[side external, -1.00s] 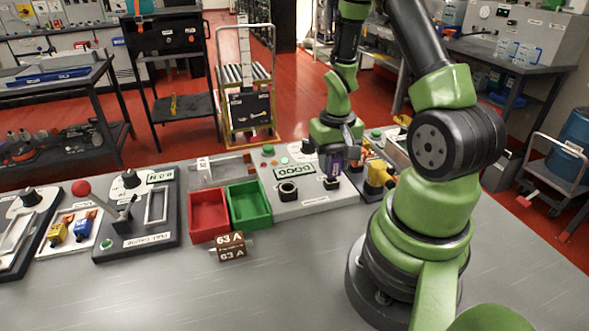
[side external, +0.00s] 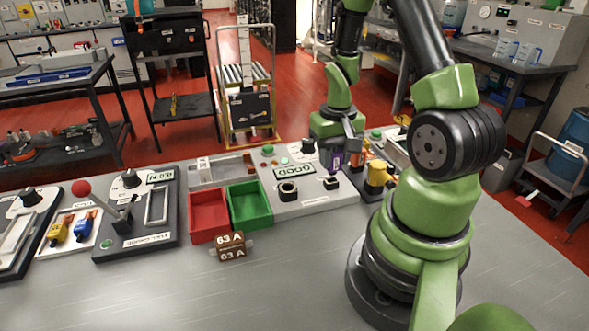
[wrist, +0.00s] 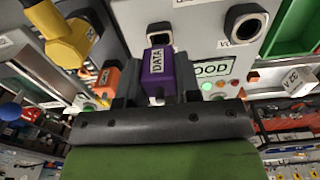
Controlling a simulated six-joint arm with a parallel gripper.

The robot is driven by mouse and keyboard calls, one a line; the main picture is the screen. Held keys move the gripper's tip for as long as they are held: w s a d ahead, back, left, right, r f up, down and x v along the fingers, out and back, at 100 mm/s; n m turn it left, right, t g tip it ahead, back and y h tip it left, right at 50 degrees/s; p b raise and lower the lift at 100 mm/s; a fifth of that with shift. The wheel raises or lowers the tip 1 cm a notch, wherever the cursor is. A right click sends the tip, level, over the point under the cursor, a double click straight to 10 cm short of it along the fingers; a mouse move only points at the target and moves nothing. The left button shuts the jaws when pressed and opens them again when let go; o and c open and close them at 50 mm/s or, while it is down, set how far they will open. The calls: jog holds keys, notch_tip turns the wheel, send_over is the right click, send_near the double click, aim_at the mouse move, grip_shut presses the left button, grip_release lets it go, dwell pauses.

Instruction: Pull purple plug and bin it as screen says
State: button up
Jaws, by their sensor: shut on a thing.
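The purple plug (side external: 336,160), labelled DATA in the wrist view (wrist: 157,66), is between the fingers of my gripper (side external: 334,148). My gripper is shut on it and holds it above the grey panel (side external: 310,205). Just below it is a black-rimmed socket (side external: 331,183), apart from the plug in the side view; this socket (wrist: 160,33) is partly covered by the plug in the wrist view. The panel's screen (side external: 295,170) reads GOOD; the wrist view shows only its end letters (wrist: 212,69). A green bin (side external: 249,204) and a red bin (side external: 209,215) stand left of the panel.
A second socket (side external: 288,191) is on the panel. Yellow (side external: 377,176) and orange connectors stand to its right. A brown 63 A block (side external: 231,246) lies before the bins. A red-knobbed lever (side external: 82,188) rises at left.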

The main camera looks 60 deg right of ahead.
aim_at(334, 152)
jog(key=shift+r, duration=2.5)
jog(key=w+a+n, duration=0.4)
jog(key=w+a, duration=0.7)
jog(key=w, duration=0.4)
jog(key=shift+w+f, duration=0.15)
jog(key=shift+f, duration=4.3)
